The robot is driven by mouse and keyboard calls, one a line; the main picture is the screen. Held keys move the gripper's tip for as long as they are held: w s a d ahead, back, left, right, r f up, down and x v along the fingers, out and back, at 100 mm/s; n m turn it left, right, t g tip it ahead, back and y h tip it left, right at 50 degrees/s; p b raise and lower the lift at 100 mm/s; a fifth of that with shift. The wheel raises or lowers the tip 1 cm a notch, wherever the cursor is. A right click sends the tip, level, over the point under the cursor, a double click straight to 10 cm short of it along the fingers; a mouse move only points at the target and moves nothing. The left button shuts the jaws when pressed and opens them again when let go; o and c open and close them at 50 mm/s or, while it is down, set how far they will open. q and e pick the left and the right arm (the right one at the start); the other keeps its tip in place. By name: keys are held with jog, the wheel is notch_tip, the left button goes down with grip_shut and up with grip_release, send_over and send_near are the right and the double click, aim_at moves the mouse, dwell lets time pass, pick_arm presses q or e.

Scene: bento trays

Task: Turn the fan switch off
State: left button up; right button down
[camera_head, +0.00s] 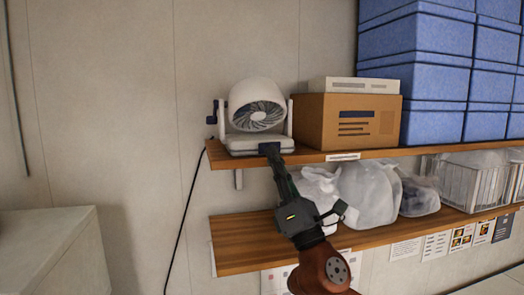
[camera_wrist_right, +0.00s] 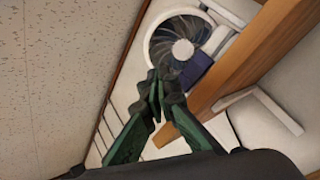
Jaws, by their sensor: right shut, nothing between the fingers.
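A white desk fan (camera_head: 257,104) stands on a white base (camera_head: 258,143) at the left end of the upper shelf in the head view. The fan also shows near the top of the right wrist view (camera_wrist_right: 180,27). The fan switch is hard to make out; a dark blue block (camera_wrist_right: 194,69) shows beside the fan in the right wrist view. My right gripper (camera_head: 270,150) is shut and empty, with its tips at the front of the fan base. Its closed fingertips show in the right wrist view (camera_wrist_right: 158,80). I cannot tell whether they touch the base. My left gripper is not in view.
The wooden upper shelf (camera_head: 320,157) also holds a cardboard box (camera_head: 345,121) right of the fan, then blue bins (camera_head: 415,95). White bags (camera_head: 368,190) sit on the lower shelf (camera_head: 240,233). A black cord (camera_head: 184,218) hangs at left. Open wall lies left of the fan.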

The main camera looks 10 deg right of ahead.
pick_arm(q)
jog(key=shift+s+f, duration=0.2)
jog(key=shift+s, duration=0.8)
pick_arm(e)
jog(key=shift+w+a, duration=0.2)
jog(key=shift+w, duration=0.9)
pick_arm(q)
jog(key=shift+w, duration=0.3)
pick_arm(e)
jog(key=shift+w, duration=0.25)
jog(key=shift+w, duration=0.15)
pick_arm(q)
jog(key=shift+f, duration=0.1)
pick_arm(e)
jog(key=shift+w+a, duration=0.1)
jog(key=shift+w, duration=0.3)
jog(key=shift+s+r, duration=0.1)
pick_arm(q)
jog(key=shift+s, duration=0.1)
pick_arm(e)
jog(key=shift+s, duration=0.8)
